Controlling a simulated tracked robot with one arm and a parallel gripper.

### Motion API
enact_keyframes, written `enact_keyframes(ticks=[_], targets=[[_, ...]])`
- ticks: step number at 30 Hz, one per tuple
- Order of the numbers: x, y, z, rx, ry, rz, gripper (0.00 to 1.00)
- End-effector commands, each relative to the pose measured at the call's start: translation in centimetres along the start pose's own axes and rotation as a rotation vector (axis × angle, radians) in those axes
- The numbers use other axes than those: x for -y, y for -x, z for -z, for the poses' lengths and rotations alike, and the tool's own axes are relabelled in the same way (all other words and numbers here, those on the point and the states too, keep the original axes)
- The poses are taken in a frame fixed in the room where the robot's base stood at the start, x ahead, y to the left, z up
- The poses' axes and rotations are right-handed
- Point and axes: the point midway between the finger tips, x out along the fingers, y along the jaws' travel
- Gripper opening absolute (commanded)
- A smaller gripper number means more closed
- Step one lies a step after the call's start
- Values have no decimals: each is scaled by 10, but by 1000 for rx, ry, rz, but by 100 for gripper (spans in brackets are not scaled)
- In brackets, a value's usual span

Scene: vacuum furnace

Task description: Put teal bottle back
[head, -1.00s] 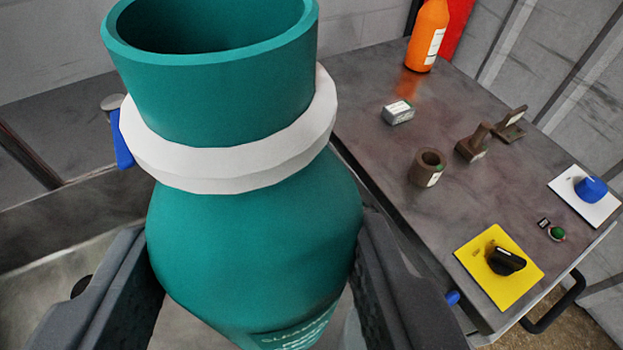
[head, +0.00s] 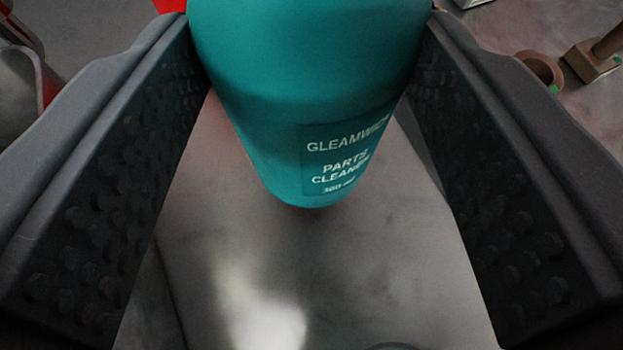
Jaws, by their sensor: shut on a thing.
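The teal bottle (head: 270,110) is at the top middle of the head view, with a white-lettered parts cleaner label on its side. Its neck and top are out of the frame. My gripper (head: 312,35) has one dark, studded finger on each side of the bottle and is shut on it near the fingertips. The bottle's base points down the picture, over a grey metal surface (head: 300,270). I cannot tell whether the base touches that surface.
A brown ring (head: 540,68) and a brown block with a peg (head: 595,62) stand at the upper right. A grey metal thing with a red edge (head: 22,85) is at the left. The surface below the bottle looks mostly clear.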

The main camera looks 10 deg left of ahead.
Motion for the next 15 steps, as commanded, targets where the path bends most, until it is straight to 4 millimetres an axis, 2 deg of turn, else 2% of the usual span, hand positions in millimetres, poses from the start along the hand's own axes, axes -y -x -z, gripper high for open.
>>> enact_keyframes(ticks=[2, 8, 15], targets=[[1, -6, -13, 5, 0, 2, 20], [2, -11, -23, 0, 1, 3, 20], [2, -22, -49, 2, 2, 4, 20]])
